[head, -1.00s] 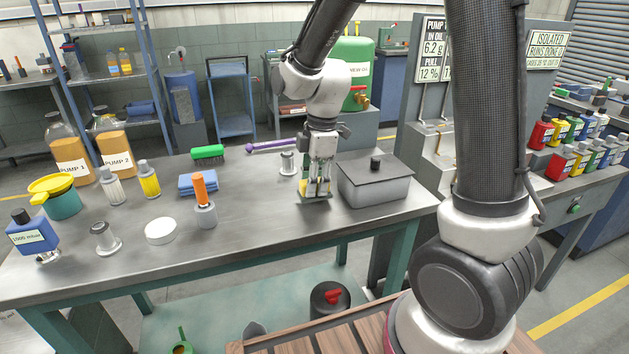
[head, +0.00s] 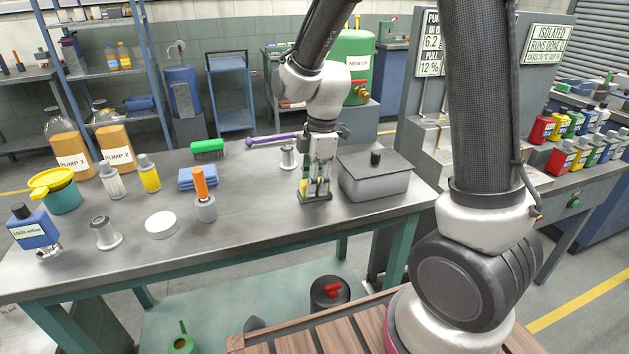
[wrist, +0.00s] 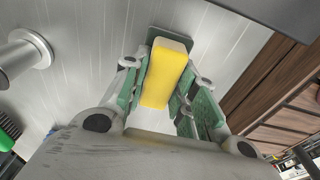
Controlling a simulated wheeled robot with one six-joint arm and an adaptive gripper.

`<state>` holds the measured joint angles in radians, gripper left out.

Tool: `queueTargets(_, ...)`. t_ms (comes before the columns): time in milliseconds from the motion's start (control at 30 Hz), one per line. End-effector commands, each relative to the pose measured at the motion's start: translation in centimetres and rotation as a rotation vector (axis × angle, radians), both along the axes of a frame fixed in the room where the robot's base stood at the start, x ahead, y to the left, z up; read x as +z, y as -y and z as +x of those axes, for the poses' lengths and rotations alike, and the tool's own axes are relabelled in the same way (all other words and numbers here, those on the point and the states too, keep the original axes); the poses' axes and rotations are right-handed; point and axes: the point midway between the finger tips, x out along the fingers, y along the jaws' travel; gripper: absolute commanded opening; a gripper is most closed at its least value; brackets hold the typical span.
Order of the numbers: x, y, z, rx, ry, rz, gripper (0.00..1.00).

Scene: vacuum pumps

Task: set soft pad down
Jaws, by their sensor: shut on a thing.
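The soft pad shows in the wrist view as a yellow block (wrist: 163,75) with a dark grey-green flat plate at its far end. My gripper (wrist: 168,92) has its green-lined fingers on both sides of the yellow block and is shut on it. In the head view my gripper (head: 317,188) points straight down at the right part of the workbench (head: 255,235). The pad's dark plate (head: 315,198) is at the bench top below the fingers. It looks level and very close to or touching the surface; I cannot tell which.
A grey lidded box (head: 375,182) stands close to the right of my gripper. A silver flanged fitting (head: 288,158) stands behind it. A purple tool (head: 272,140) and a green brush (head: 207,147) lie further back. An orange-handled piece (head: 202,190) stands left.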

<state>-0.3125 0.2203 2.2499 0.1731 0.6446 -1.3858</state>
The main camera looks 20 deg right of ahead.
Motion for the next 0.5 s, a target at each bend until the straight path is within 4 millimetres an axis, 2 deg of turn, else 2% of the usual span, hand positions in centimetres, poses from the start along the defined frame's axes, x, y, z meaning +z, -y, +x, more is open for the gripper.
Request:
queueTargets(67, -0.13, 0.01, -0.01, 0.000, 0.000, 0.000, 0.06)
queueTargets(100, -0.10, 0.00, 0.00, 0.000, 0.000, 0.000, 0.35)
queueTargets(200, -0.10, 0.00, 0.00, 0.000, 0.000, 0.000, 0.53)
queueTargets(500, -0.03, 0.01, 0.02, 0.000, 0.001, 0.000, 0.53)
